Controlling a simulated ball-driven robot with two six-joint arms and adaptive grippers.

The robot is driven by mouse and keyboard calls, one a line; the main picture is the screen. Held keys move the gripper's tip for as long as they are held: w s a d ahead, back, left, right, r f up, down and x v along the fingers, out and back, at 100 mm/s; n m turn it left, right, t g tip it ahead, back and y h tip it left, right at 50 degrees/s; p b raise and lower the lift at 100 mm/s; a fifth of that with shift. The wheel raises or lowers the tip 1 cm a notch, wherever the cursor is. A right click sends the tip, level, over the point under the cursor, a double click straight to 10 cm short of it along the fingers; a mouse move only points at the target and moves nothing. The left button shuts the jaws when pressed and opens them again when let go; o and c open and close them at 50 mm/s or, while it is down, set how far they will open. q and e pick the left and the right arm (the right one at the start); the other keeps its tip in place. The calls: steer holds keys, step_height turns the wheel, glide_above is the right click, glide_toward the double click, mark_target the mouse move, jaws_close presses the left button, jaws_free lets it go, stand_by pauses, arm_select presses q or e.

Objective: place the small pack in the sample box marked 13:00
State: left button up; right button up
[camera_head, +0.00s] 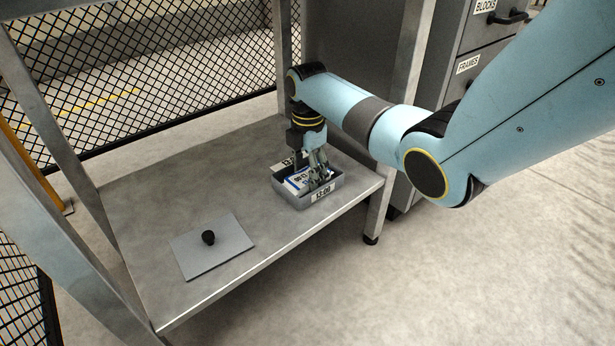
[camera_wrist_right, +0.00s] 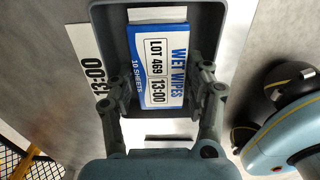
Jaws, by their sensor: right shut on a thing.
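The small pack (camera_head: 297,182) is white and blue. In the right wrist view the pack (camera_wrist_right: 160,60) reads WET WIPES, LOT 469, 13:00. The sample box (camera_head: 322,198) is a grey open tray with a 13:00 label on its front wall. Its rim (camera_wrist_right: 101,22) surrounds the pack in the right wrist view. My right gripper (camera_head: 316,180) points down into the box, shut on the pack, with a finger at each side (camera_wrist_right: 160,82). The pack is within the box's outline; I cannot tell whether it touches the floor. My left gripper is out of view.
The box stands on a metal table (camera_head: 180,198). A 13:00 card (camera_wrist_right: 88,62) lies beside the box. A flat grey lid (camera_head: 228,249) with a black knob lies at the front left. Table posts and mesh fencing (camera_head: 180,60) stand around; grey drawers (camera_head: 455,75) are behind.

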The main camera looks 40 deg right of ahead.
steer(key=shift+f, duration=0.3)
steer(key=shift+r, duration=0.1)
steer(key=shift+f, duration=0.2)
steer(key=o, duration=0.9)
